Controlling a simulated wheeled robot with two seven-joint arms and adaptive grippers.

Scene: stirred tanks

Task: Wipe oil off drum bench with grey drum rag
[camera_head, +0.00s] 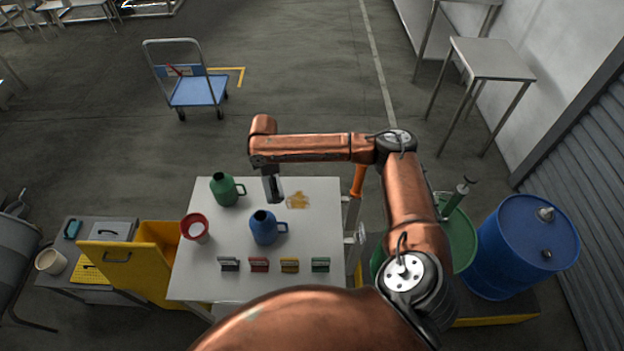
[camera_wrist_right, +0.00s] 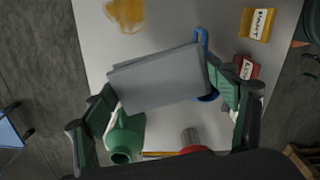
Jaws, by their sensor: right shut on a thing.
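The drum bench (camera_head: 325,262) is a light grey table in the middle of the head view. A yellow-brown oil patch (camera_head: 297,200) lies on its far half; it also shows at the upper left of the right wrist view (camera_wrist_right: 125,14). My right gripper (camera_head: 273,190) hangs over the bench just left of the oil patch. It is shut on the folded grey rag (camera_wrist_right: 160,80), which spans between its green-padded fingers in the wrist view. The rag appears beside the oil, not over it. My left gripper is not in view.
A green jug (camera_head: 224,188), a blue jug (camera_head: 264,228) and a red-rimmed container (camera_head: 195,228) stand close to the gripper. Several small coloured label holders (camera_head: 259,264) line the near edge. A blue drum (camera_head: 520,245) stands at the right.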

